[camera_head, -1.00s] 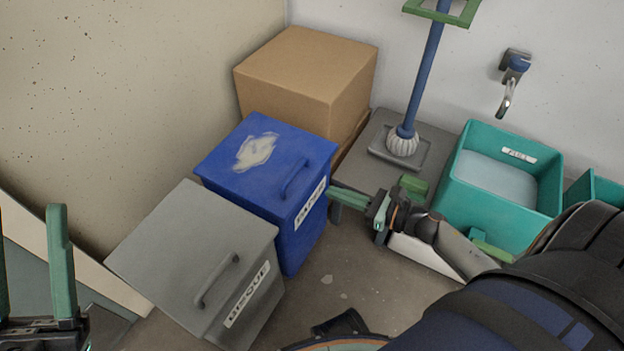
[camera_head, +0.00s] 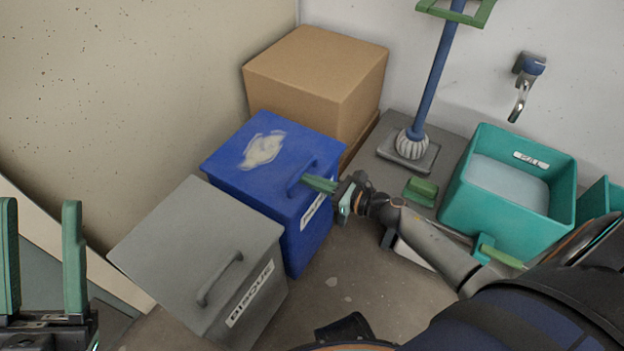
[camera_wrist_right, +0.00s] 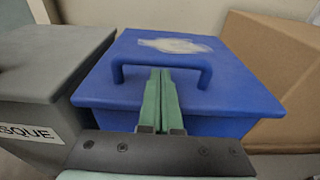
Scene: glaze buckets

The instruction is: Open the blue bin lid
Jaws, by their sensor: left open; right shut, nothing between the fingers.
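The blue bin (camera_head: 312,238) stands beside the grey bin, with its blue lid (camera_head: 236,166) down. The lid has a pale smear on top and a blue handle (camera_head: 300,172) along its front edge. My right gripper (camera_head: 308,183) is shut and empty, with its fingertips at the handle. In the right wrist view the shut green fingers (camera_wrist_right: 162,82) point at the middle of the handle (camera_wrist_right: 194,62), reaching to about its bar; whether they touch it I cannot tell. My left gripper (camera_head: 42,225) is open and empty at the lower left, far from the bin.
The grey bin (camera_head: 190,245), labelled BISQUE, stands left of the blue bin. A cardboard box (camera_head: 315,70) is behind it. A blue post (camera_head: 432,75), a green block (camera_head: 420,190) and a teal bucket (camera_head: 510,225) are to the right. Floor in front is mostly clear.

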